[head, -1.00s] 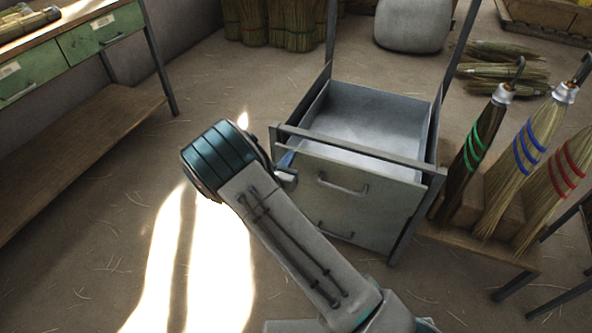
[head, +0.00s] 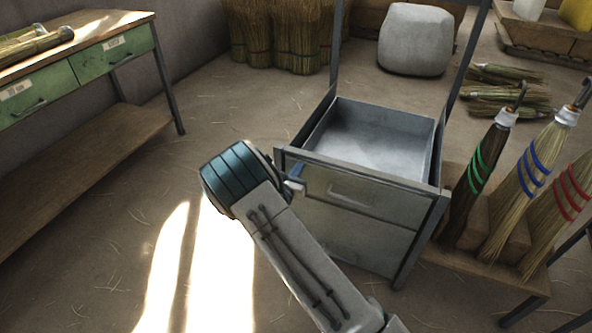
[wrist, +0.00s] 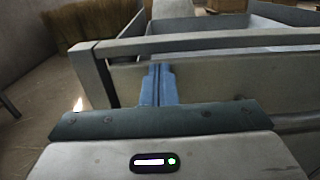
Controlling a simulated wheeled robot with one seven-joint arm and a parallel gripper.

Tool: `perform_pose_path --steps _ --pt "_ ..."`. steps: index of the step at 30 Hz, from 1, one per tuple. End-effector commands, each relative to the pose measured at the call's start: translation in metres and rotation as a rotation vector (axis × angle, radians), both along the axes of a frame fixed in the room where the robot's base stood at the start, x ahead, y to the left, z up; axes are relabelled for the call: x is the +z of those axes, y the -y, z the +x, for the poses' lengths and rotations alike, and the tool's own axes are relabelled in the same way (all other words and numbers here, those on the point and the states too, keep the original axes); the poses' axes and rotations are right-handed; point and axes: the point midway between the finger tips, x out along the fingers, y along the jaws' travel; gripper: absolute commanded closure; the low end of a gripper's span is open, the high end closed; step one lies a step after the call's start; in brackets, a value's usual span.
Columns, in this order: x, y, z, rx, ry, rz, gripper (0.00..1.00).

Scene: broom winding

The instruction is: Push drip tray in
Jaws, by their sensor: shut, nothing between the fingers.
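The drip tray (head: 385,135) is a shallow grey metal box, open at the top, in a grey metal stand. Its front panel (head: 372,203), with a bar handle, sits below the stand's front crossbar (head: 365,172). My gripper (head: 290,165) is at the panel's left end, just under the crossbar. In the wrist view my gripper's blue fingers (wrist: 158,72) are together and empty, pointing at the panel (wrist: 210,80) below the crossbar (wrist: 220,42). Their tips are at or very near the panel; contact cannot be made out.
Brooms with green, blue and red bands (head: 535,165) stand in a wooden rack close on the right. A green-drawered workbench (head: 110,50) is at the left. A pale rounded block (head: 416,40) lies behind the stand. The floor at left is clear.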

Motion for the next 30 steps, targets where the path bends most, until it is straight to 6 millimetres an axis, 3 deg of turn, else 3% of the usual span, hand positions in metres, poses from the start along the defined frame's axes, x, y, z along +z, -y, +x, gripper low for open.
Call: perform_pose_path --steps 5,12,18,30 --pt "0.002 -0.015 -0.024 0.004 -0.004 0.000 1.00" --pt "0.002 -0.038 -0.077 0.005 -0.006 -0.001 1.00" --pt "0.000 -0.049 -0.106 0.002 -0.006 0.000 1.00" --pt "0.005 -0.048 -0.116 -0.019 -0.003 0.012 1.00"
